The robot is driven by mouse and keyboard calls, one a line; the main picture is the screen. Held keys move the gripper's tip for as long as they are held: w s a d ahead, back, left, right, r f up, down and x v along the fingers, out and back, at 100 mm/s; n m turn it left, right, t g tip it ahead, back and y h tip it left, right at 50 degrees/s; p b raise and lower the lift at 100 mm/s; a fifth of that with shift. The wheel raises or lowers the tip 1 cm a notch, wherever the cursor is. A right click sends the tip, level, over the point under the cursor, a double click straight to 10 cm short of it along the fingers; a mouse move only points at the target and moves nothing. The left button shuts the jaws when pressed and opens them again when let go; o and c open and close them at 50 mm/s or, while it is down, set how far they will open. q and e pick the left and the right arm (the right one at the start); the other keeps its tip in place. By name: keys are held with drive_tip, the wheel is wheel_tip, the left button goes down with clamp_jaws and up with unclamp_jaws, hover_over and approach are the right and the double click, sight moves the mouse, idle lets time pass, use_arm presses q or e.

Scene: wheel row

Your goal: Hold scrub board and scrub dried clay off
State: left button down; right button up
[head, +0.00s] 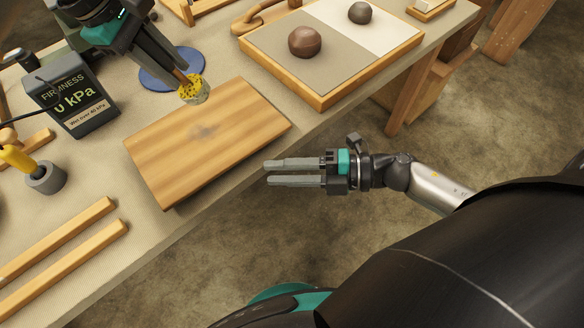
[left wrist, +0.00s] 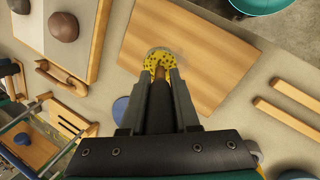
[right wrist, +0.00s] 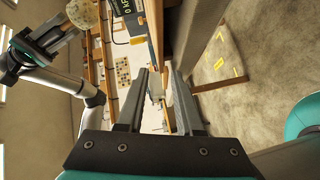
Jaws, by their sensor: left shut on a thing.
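The wooden scrub board (head: 225,150) lies on the table in the head view, with a faint grey clay smudge (head: 203,131) near its middle. My left gripper (head: 180,72) is shut on the brown handle of a yellow speckled scrubber (head: 195,90). The scrubber head is over the board's far edge; I cannot tell whether it touches. The left wrist view shows the scrubber (left wrist: 158,59) in front of the board (left wrist: 195,60). My right gripper (head: 267,173) is open and empty, just off the board's near right side, beyond the table edge. Its parted fingers (right wrist: 161,75) show in the right wrist view.
A firmness meter (head: 72,95) and a blue disc (head: 172,68) stand behind the board. Two wooden strips (head: 62,265) lie at the lower left. Floor is free below the table's front edge.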

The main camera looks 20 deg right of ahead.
sight(222, 173)
drive_tip(key=x, duration=1)
drive_tip(key=shift+w, duration=0.1)
drive_tip(key=shift+c, duration=0.3)
clamp_jaws()
idle(0.7)
idle(0.4)
idle(0.5)
idle(0.4)
